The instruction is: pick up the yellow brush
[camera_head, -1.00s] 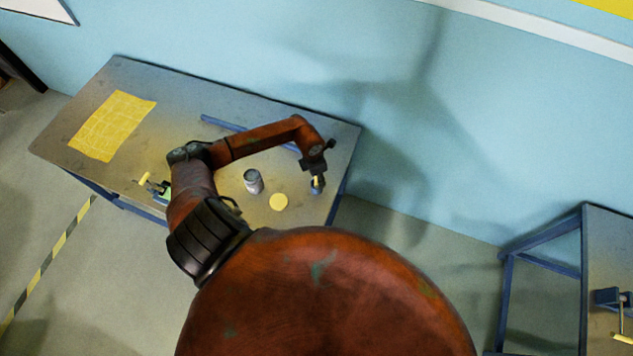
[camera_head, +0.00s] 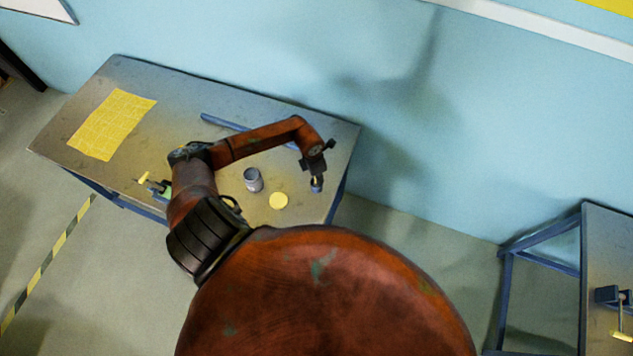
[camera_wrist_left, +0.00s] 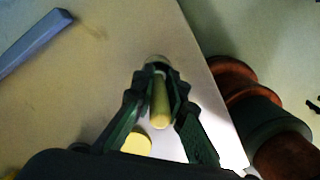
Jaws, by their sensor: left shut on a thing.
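The yellow brush (camera_wrist_left: 160,108) shows in the left wrist view as a yellow handle between the fingers. My left gripper (camera_wrist_left: 160,82) is shut on this handle. In the head view my left gripper (camera_head: 317,177) is low over the right end of the table, and the brush is mostly hidden by it. A small dark bluish holder (camera_head: 316,187) shows just below the fingers. I cannot tell whether the brush is still inside it. My right gripper is not in view.
On the metal table (camera_head: 185,95) are a grey can (camera_head: 253,180), a yellow disc (camera_head: 278,201), a blue bar (camera_head: 222,122) and a yellow sheet (camera_head: 112,125). A clamp-like tool (camera_head: 158,187) is at the front edge. Another table (camera_head: 607,245) stands at the right.

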